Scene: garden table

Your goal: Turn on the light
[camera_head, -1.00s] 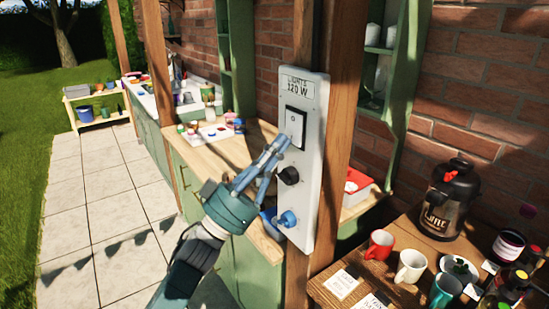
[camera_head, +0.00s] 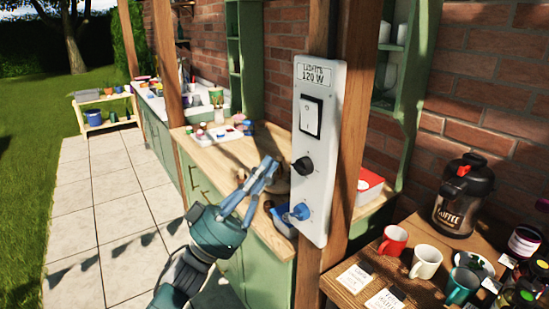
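A white switch panel (camera_head: 316,190), labelled "LIGHTS 120 W", is fixed upright on a wooden post right of centre. Near its top is a white rocker switch (camera_head: 311,117) in a dark frame. Below are a black knob (camera_head: 303,166) and a blue knob (camera_head: 300,211). My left gripper (camera_head: 269,164), teal with blue-grey fingers, is left of the panel, its fingertips level with the black knob and apart from the switch. I cannot tell whether a light is on. My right gripper is not in view.
A wooden counter (camera_head: 227,160) with small items runs behind my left gripper. At the lower right, a table (camera_head: 340,291) holds a coffee urn (camera_head: 463,200), a red mug (camera_head: 392,241), a white mug (camera_head: 426,262) and a teal mug (camera_head: 460,287). The paved path (camera_head: 100,205) at left is clear.

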